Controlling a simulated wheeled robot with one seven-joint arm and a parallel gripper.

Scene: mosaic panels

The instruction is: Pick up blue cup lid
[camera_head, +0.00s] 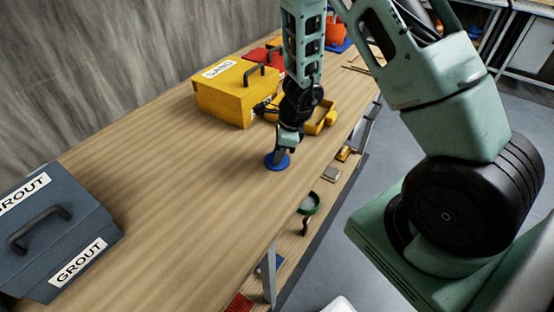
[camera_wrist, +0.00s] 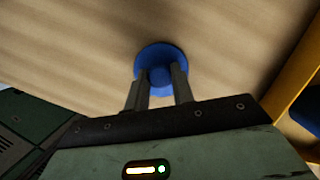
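The blue cup lid (camera_head: 271,164) is a small round disc on the wooden table, near its front edge in the head view. In the wrist view the blue cup lid (camera_wrist: 160,54) has a raised round middle. My gripper (camera_head: 279,158) points down right over the lid. In the wrist view my gripper (camera_wrist: 162,72) has its two fingers apart, one on each side of the lid's raised middle. I cannot tell whether the fingers touch it. Part of the lid is hidden behind the fingers.
A yellow SAND box (camera_head: 222,98) and a yellow tray (camera_head: 319,118) stand beyond my gripper. A blue-grey GROUT box (camera_head: 60,235) stands at the left front. The wooden table (camera_head: 170,190) is clear between them. A lower shelf holds small items, including a green ring (camera_head: 309,203).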

